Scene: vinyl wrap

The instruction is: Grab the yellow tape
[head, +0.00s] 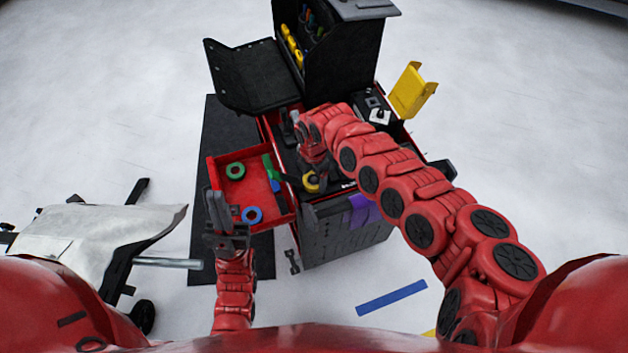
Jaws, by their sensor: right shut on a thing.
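The yellow tape (309,185) is a small ring at the end of my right gripper (315,181), over the front of the dark cart top beside the open red drawer. My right gripper points down and is shut on it, partly covering the ring. My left gripper (219,198) points away from me at the drawer's near left corner. Its fingers look dark and near each other, and I cannot tell how wide they stand. It holds nothing that I can make out.
A black cabinet (342,60) stands at the back of the cart. A yellow bin (409,92) is at right. A white-covered stand (80,235) is at left.

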